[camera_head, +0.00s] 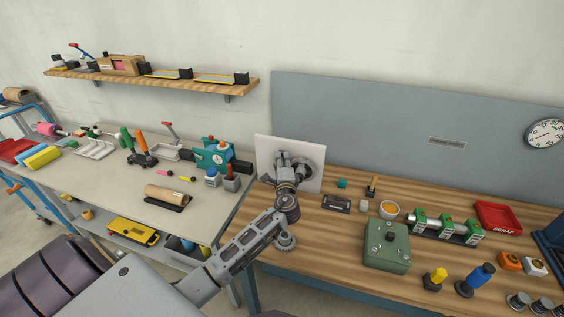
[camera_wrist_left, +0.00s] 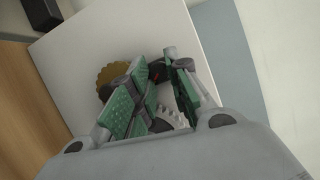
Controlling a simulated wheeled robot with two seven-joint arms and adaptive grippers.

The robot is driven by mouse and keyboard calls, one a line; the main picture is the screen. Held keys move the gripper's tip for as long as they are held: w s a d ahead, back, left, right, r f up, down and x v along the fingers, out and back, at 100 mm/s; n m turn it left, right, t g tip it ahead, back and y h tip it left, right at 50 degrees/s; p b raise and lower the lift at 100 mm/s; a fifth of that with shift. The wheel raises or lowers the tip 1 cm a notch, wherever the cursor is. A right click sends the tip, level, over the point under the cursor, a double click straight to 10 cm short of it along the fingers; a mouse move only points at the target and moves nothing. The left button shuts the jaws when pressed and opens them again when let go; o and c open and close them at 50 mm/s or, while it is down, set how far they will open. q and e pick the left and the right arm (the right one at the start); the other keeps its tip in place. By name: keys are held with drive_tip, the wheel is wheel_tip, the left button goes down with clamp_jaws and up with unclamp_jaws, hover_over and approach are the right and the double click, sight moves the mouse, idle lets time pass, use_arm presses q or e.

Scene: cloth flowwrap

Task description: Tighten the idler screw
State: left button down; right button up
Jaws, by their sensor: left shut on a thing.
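A white upright panel (camera_head: 314,152) stands at the left end of the wooden bench and fills much of the left wrist view (camera_wrist_left: 90,55). On it are a brass-coloured gear (camera_wrist_left: 108,76) and a pale toothed gear (camera_wrist_left: 178,118), both partly hidden by my fingers. My left gripper (camera_head: 283,161) is at the panel's face. In the left wrist view its green-padded fingers (camera_wrist_left: 160,80) are shut around a small dark part with a red mark (camera_wrist_left: 157,72), apparently the idler screw; its grip is mostly hidden. My right gripper is out of view.
A green box (camera_head: 387,247), a bowl (camera_head: 389,210), a dark small tray (camera_head: 336,203) and a red scrap bin (camera_head: 498,217) stand on the wooden bench (camera_head: 320,245). A grey table (camera_head: 110,185) with tools is left of the panel.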

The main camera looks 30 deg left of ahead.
use_arm(q)
drive_tip(key=shift+f, duration=0.1)
drive_tip(key=c, duration=1.3)
unclamp_jaws()
drive_tip(key=shift+d, duration=0.1)
drive_tip(key=shift+c, duration=0.2)
drive_tip(key=shift+s, duration=0.15)
drive_tip(key=v, duration=0.7)
drive_tip(key=shift+s+d, duration=0.25)
drive_tip(key=shift+s, duration=0.1)
